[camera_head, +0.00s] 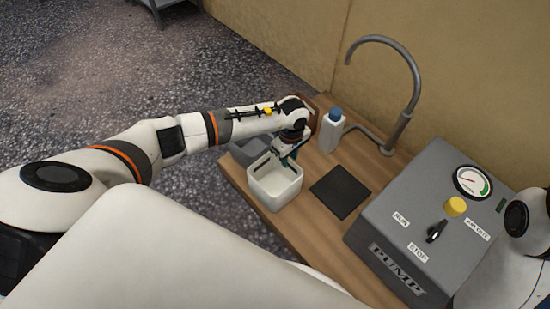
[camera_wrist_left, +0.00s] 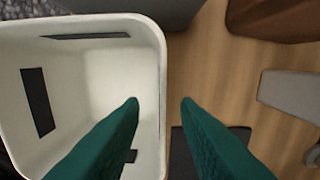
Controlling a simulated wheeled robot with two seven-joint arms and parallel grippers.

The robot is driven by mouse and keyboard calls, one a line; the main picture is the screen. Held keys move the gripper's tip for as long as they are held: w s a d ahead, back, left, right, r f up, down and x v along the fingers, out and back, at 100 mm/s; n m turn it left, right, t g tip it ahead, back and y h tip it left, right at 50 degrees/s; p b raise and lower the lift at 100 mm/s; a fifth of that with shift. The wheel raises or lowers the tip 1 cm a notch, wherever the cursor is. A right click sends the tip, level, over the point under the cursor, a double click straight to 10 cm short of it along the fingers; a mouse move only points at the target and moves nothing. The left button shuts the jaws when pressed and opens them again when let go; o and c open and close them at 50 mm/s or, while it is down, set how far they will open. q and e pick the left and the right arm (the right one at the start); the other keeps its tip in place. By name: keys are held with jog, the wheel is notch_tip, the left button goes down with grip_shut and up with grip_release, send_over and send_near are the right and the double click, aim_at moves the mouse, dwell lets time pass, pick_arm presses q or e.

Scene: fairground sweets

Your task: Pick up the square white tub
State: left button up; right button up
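The square white tub (camera_head: 274,186) stands upright on the wooden counter, near its left edge. It looks empty inside. In the left wrist view the tub (camera_wrist_left: 105,75) fills the left half, with dark slots or marks on its walls. My left gripper (camera_head: 290,158) is at the tub's back right wall in the head view. Its two green fingers (camera_wrist_left: 160,105) are apart, one over the tub's inside and one outside the right wall. The rim runs between them; I cannot tell whether they touch it. My right gripper is not in view; only part of that arm shows at the right edge.
A dark square mat (camera_head: 341,191) lies right of the tub. A white bottle with a blue cap (camera_head: 331,130) and a curved tap (camera_head: 407,95) stand behind. A grey container (camera_head: 250,148) is behind the tub. A grey pump box (camera_head: 425,215) fills the counter's right.

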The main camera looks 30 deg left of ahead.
pick_arm(q)
notch_tip(320, 180, down, 3)
jog(key=shift+d+f+b, duration=0.15)
jog(key=shift+b, duration=0.65)
jog(key=shift+c, duration=0.6)
grip_shut()
